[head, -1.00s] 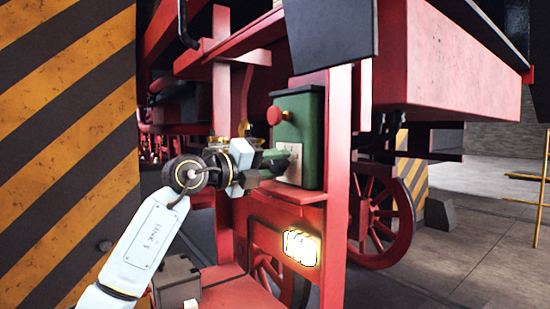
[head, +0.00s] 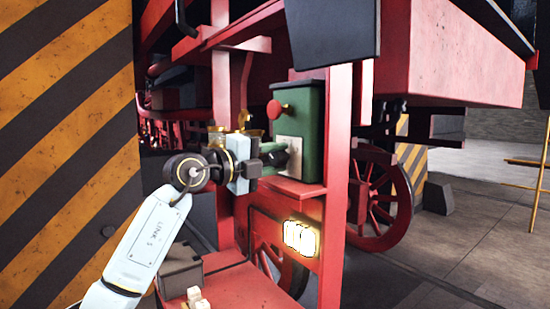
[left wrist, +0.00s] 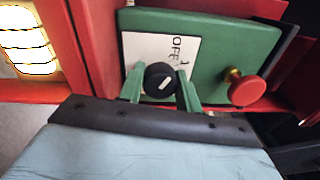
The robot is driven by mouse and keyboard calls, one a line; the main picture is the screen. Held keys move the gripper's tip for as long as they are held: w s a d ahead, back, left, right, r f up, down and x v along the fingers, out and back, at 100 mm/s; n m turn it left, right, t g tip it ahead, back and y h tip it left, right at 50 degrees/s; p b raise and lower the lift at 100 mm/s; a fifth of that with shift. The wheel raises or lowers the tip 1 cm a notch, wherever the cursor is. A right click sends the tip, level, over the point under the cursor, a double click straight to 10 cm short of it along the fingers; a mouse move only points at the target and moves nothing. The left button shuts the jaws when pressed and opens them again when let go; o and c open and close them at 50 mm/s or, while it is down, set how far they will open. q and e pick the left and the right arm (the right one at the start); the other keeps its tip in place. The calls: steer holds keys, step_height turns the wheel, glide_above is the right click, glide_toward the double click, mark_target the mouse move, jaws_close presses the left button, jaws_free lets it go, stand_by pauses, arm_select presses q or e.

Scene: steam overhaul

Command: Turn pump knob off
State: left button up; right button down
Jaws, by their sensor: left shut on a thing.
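The pump knob (left wrist: 160,79) is a black round knob with a white pointer mark, on a white plate (left wrist: 150,50) that reads "OFF" in part. The plate is on the front of a green box (head: 311,135), which has a red mushroom button (head: 275,110); the button also shows in the left wrist view (left wrist: 245,89). My left gripper (head: 275,157) is at the plate, and its green fingers (left wrist: 160,88) are shut on the knob, one on each side. In the head view the fingers partly cover the knob. My right gripper is not in view.
The green box stands on a red ledge of the locomotive frame (head: 338,190). A lit lamp (head: 300,238) is below it. A striped yellow and black pillar (head: 70,130) stands close on the left. Open floor (head: 470,240) lies at the right.

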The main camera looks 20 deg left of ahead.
arm_select(q)
steer(key=o, duration=1)
steer(key=shift+c, duration=0.2)
steer(key=shift+s, duration=0.1)
steer(key=b+v, duration=0.4)
steer(key=v, duration=0.9)
steer(key=shift+s, duration=0.1)
